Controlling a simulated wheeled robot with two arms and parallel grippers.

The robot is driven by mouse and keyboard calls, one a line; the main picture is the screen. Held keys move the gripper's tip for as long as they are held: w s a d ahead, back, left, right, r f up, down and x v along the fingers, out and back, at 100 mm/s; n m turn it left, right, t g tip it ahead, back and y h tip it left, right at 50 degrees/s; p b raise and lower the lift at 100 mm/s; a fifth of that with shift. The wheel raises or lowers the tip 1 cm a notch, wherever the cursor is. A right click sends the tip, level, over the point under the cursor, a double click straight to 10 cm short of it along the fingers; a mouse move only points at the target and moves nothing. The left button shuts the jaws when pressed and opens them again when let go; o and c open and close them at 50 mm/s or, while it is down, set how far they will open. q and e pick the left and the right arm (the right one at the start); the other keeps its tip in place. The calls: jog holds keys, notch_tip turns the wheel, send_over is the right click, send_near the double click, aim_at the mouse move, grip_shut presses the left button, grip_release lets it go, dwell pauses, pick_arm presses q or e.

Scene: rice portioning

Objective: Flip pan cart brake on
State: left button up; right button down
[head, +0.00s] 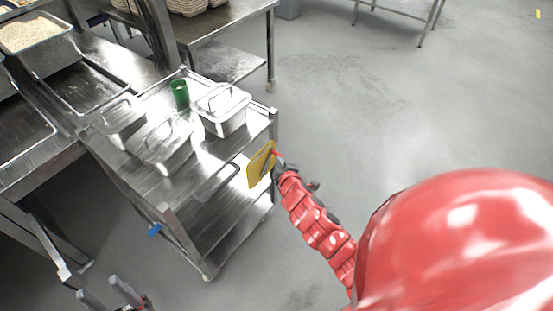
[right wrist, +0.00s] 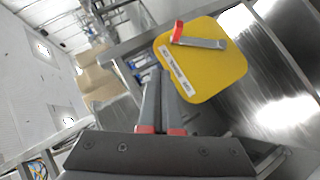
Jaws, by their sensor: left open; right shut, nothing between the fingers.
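The pan cart (head: 187,188) is a metal cart with shelves. A yellow plate (head: 258,168) is fixed at its right side; in the right wrist view the plate (right wrist: 205,82) carries a small label and a grey lever (right wrist: 200,42) with a red tip. My right gripper (head: 279,160) is beside the plate in the head view. In the right wrist view its shut, empty fingers (right wrist: 161,75) point up near the plate's left edge, below and left of the lever; contact cannot be told. My left gripper (head: 107,288) is open and empty low at the left, away from the cart.
Lidded metal pans (head: 222,108) and a green cup (head: 180,94) stand on the cart's top. A counter (head: 95,85) with a rice pan (head: 32,34) is at the left. Floor to the right is clear.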

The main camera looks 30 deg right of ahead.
jog(key=shift+s+a+r, duration=0.2)
jog(key=shift+s+r, duration=0.2)
jog(key=shift+s, duration=0.2)
jog(key=shift+w+a, duration=0.1)
